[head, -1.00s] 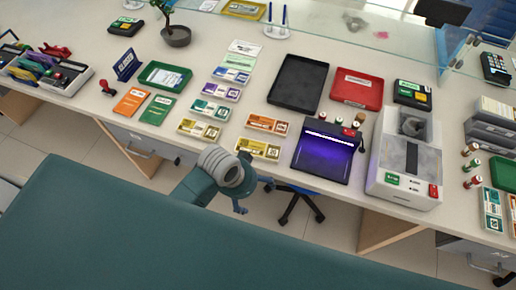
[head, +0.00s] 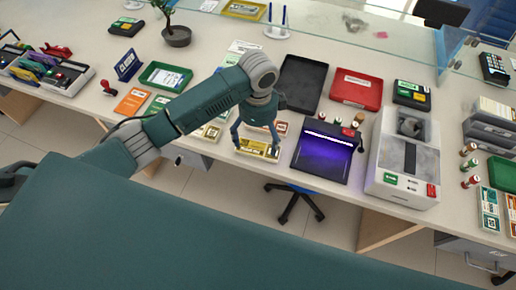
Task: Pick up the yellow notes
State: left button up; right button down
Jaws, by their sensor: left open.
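A bundle of yellow notes (head: 258,152) lies flat near the front edge of the counter, left of the purple-lit device. My left gripper (head: 256,145) is over this bundle, open, with one finger towards each end of it. Whether the fingers touch the notes or the counter is unclear. A second yellow bundle (head: 212,132) lies further left, partly hidden by my left arm. My right gripper does not show.
Orange notes (head: 282,127) lie just behind the yellow bundle, partly hidden by the gripper. The purple-lit device (head: 322,160) stands close on the right, with a grey counting machine (head: 402,165) beyond. Black (head: 303,75) and red (head: 357,87) trays lie behind.

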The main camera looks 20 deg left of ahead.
aim_at(257, 152)
pick_arm(q)
notch_tip(257, 152, down, 2)
notch_tip(257, 152, down, 5)
jog(key=shift+s+a+r+p, duration=0.1)
jog(key=shift+a+p, duration=0.05)
jog(key=shift+p, duration=0.75)
jog(key=shift+f, duration=0.35)
jog(key=c, duration=1.3)
